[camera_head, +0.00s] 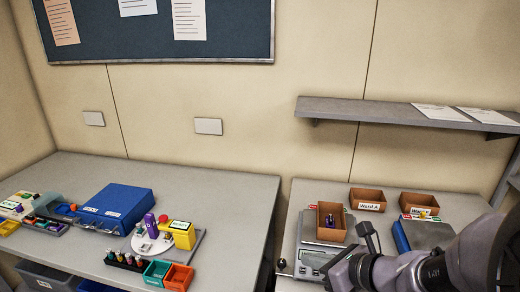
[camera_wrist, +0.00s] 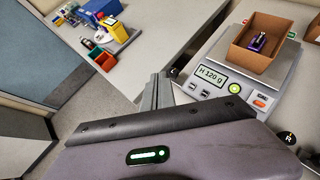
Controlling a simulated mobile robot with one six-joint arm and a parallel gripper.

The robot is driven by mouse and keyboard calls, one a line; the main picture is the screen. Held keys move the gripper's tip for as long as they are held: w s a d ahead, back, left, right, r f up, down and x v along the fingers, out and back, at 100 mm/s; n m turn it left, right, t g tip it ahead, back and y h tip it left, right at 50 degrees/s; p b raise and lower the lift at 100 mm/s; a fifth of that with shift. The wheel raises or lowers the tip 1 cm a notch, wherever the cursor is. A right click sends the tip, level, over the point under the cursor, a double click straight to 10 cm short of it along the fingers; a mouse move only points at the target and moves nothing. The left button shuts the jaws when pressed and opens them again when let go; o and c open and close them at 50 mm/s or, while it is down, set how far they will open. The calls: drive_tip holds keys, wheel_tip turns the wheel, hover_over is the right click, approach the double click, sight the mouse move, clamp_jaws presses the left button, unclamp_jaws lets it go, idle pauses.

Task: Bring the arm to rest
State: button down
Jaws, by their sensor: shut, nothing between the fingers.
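A brown box (camera_head: 331,232) sits on the scale with a small purple-and-dark item (camera_wrist: 258,42) inside. The gripper appears apart from the scale and the box.
Boxes labelled Ward A (camera_head: 368,201) and another (camera_head: 419,203) stand behind the scale. A blue-and-grey device (camera_head: 427,234) is to the right. The left table (camera_head: 225,200) holds a blue case (camera_head: 115,207), a yellow block (camera_head: 183,236) and coloured bins (camera_head: 178,277). A gap separates the tables.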

drive_tip(key=s+a+r+n+g, duration=0.45)
drive_tip(key=s+a+n, duration=0.65)
drive_tip(key=n, duration=0.5)
drive_tip(key=s+d+r+n+h, duration=0.2)
drive_tip(key=s+d+n+h, duration=0.2)
drive_tip(key=s+n, duration=0.4)
drive_tip(key=shift+d+r+n+t+h, duration=0.35)
drive_tip(key=shift+d+n+t, duration=0.1)
drive_tip(key=shift+n, duration=0.25)
